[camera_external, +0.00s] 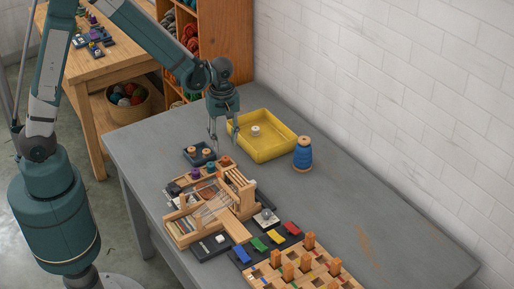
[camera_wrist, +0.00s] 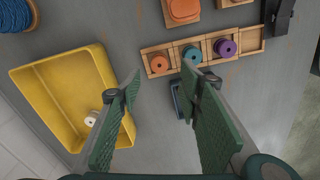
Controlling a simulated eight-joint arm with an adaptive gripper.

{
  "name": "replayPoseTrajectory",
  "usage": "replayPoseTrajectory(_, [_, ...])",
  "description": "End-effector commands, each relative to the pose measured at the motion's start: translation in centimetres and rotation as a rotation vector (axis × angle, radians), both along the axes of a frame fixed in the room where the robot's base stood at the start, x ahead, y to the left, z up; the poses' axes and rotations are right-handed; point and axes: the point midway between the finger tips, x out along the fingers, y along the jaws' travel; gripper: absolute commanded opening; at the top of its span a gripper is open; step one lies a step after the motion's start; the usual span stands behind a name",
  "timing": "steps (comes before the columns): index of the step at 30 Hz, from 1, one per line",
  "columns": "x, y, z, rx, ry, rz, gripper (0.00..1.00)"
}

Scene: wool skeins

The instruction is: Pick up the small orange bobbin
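The small orange bobbin (camera_wrist: 159,64) sits in the left end compartment of a wooden rack (camera_wrist: 250,45) in the wrist view. A blue bobbin (camera_wrist: 192,54) and a purple bobbin (camera_wrist: 224,47) sit beside it in the same rack. In the external view the orange bobbin (camera_external: 226,161) is at the rack's right end. My gripper (camera_wrist: 160,80) is open and empty, with its fingers pointing down. In the wrist view the orange bobbin shows between and just beyond the fingertips. My gripper (camera_external: 223,142) hangs above the table near the rack, apart from the bobbin.
A yellow tray (camera_external: 272,152) holding a white spool (camera_external: 255,131) stands close by my gripper. A wooden loom (camera_external: 207,205) is in front.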

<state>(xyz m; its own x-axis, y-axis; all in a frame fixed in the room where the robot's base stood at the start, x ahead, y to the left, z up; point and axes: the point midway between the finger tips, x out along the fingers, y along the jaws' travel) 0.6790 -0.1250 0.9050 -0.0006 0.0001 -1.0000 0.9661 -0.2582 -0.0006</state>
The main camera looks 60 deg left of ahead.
Motion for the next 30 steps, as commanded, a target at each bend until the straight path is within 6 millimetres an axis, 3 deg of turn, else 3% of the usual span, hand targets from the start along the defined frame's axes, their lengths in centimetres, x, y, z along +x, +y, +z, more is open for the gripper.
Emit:
replayPoseTrajectory(9, [0.0,0.0,-0.2,0.0,0.0,0.0,0.35])
replayPoseTrajectory(21, [0.0,0.0,-2.6,0.0,-0.001,-0.001,0.35])
replayPoseTrajectory(30, [0.0,0.0,-2.6,0.0,-0.001,-0.001,0.35])
